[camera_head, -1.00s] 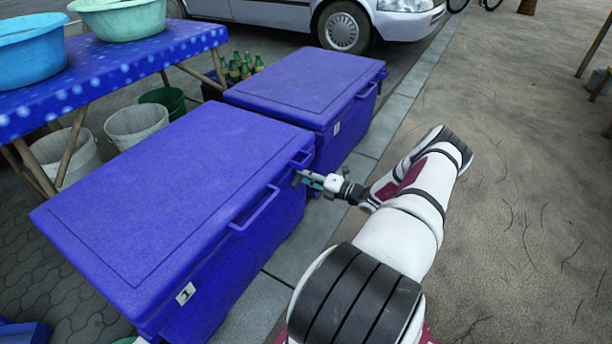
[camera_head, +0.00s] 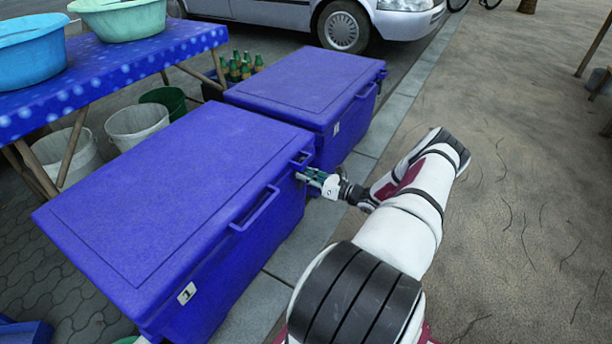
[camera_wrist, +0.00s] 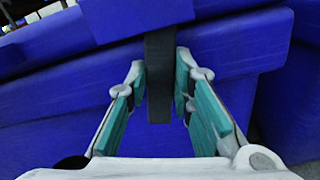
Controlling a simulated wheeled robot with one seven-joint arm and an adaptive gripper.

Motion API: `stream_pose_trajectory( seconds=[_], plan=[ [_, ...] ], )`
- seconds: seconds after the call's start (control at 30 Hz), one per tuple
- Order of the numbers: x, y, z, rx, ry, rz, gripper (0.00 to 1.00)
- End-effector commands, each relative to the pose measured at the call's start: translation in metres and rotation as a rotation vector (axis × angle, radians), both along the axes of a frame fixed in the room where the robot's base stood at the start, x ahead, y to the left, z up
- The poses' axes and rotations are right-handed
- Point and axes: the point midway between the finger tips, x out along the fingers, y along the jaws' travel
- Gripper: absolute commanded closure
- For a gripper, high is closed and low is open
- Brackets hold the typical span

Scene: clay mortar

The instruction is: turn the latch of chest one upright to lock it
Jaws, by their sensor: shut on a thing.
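The near blue chest (camera_head: 170,200) has its lid down and a white label on its front; I take it as chest one. Its latch, a dark grey bar (camera_wrist: 159,85), stands vertical in the wrist view, running from the lid edge down across the chest's side. My gripper (camera_head: 307,178) is at the far end of the chest's front face. In the wrist view my gripper (camera_wrist: 160,90) has its two teal-padded fingers on either side of the bar, shut on it. In the head view the latch is small and mostly hidden by the fingers.
A second blue chest (camera_head: 305,85) stands close behind the first. A handle (camera_head: 254,208) juts from the near chest's front. A table with basins (camera_head: 120,17) and buckets (camera_head: 136,124) are at the left. Open sandy ground (camera_head: 520,200) lies to the right.

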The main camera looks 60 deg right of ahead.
Motion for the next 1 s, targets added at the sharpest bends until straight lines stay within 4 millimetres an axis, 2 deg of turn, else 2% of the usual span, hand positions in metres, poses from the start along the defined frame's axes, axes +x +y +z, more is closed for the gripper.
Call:
stream_pose_trajectory(
  seconds=[0.4,1.0],
  plan=[
    [-0.0003,-0.0006,0.0003,-0.228,-0.018,-0.001,1.00],
    [-0.0002,-0.0006,0.0003,-0.278,-0.022,-0.001,1.00]
  ],
)
